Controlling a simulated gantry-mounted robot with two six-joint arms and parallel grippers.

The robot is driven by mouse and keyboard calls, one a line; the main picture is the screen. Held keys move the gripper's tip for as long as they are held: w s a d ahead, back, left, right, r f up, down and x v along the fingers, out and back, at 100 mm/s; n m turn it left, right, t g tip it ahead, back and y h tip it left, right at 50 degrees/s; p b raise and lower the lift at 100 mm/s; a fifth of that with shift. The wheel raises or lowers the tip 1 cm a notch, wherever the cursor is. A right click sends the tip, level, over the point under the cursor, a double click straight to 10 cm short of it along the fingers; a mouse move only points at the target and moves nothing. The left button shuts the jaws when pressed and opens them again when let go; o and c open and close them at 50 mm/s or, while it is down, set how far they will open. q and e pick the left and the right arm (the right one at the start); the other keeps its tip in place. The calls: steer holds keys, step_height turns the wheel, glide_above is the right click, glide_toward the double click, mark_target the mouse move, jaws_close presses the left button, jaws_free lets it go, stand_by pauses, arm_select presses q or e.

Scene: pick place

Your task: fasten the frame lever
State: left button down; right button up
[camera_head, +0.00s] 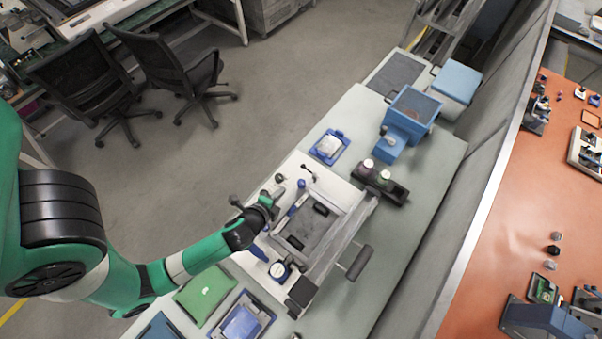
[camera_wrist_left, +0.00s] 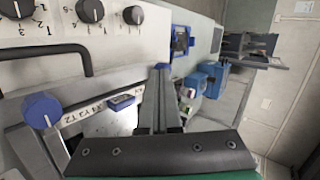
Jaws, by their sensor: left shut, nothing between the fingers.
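The frame (camera_head: 318,232) is a grey, rectangular tray-like part on a white machine (camera_head: 290,172). A light lever-like bar (camera_head: 297,203) with a blue end lies along its upper left side; I cannot tell for sure whether this is the frame lever or whether it is fastened. My left gripper (camera_head: 270,203) is shut and empty, close to the machine's left edge near this bar. In the left wrist view, the closed fingers (camera_wrist_left: 160,72) point over the machine, with a blue knob (camera_wrist_left: 41,110) and a blue-topped block (camera_wrist_left: 122,102) to their left. My right gripper is not in view.
Black knobs (camera_wrist_left: 90,10) and a curved black handle (camera_wrist_left: 48,55) stand on the white panel. A black holder (camera_head: 380,188) with bottles and a blue device (camera_head: 408,117) stand beyond the machine. Green and blue trays (camera_head: 205,291) lie in front. The bench's right strip (camera_head: 415,215) is clear.

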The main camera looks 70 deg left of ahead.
arm_select(q)
steer(key=shift+w+r, duration=0.1)
steer(key=shift+w, duration=0.05)
steer(key=shift+a, duration=0.1)
steer(key=b+x, duration=0.2)
steer(key=x, duration=0.8)
steer(key=shift+w+a+f, duration=0.15)
steer(key=shift+w+f, duration=0.05)
steer(key=shift+w, duration=0.05)
steer(key=shift+w+a+f, duration=0.1)
steer(key=shift+w+a, duration=0.75)
steer(key=shift+w, duration=0.1)
steer(key=shift+w+a, duration=0.3)
steer(key=shift+w, duration=0.1)
steer(key=shift+d, duration=0.1)
